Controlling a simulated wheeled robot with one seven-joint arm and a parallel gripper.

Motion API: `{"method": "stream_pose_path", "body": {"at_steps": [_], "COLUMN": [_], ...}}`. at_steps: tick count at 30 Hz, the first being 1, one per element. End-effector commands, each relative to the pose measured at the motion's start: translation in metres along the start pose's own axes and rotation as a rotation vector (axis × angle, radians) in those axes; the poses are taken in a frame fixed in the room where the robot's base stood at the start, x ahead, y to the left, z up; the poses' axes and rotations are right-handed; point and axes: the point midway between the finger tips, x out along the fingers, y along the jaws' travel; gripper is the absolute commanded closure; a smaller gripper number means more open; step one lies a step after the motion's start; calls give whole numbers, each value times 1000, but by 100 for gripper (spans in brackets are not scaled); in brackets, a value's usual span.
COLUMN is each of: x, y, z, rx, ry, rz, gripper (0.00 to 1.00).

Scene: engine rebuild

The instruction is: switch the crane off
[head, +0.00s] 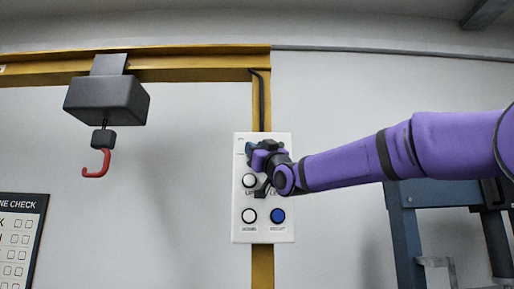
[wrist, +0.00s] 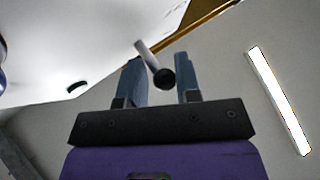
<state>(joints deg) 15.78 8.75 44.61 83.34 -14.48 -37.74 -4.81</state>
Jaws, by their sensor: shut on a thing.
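A white control panel (head: 263,236) is mounted on the yellow post. It shows two white buttons at left, an upper one (head: 249,181) and a lower one (head: 249,216), and a blue button (head: 278,216) at lower right. My gripper (head: 256,150) is at the panel's upper part and hides what is there. In the wrist view my gripper (wrist: 160,78) has a grey lever (wrist: 146,54) with a dark round knob (wrist: 163,79) between its blue fingers, and is shut on it. The crane's dark hoist (head: 106,101) hangs from the beam with a red hook (head: 98,163), which is empty.
A yellow beam (head: 180,66) runs across the top, and a black cable (head: 262,100) comes down to the panel. A blue-grey frame (head: 404,230) stands at lower right under my arm. A black-framed checklist board (head: 22,240) is at lower left.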

Motion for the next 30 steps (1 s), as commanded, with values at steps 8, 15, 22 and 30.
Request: {"method": "stream_pose_path", "body": {"at_steps": [8,15,22,30], "x": [0,0,0,-1], "y": [-5,-5,-4,-2], "z": [0,0,0,1], "rx": [-14,-15,-15,-17], "ry": [33,33,33,31], "rz": [-12,-12,-11,-7], "gripper": [93,93,50,50]}}
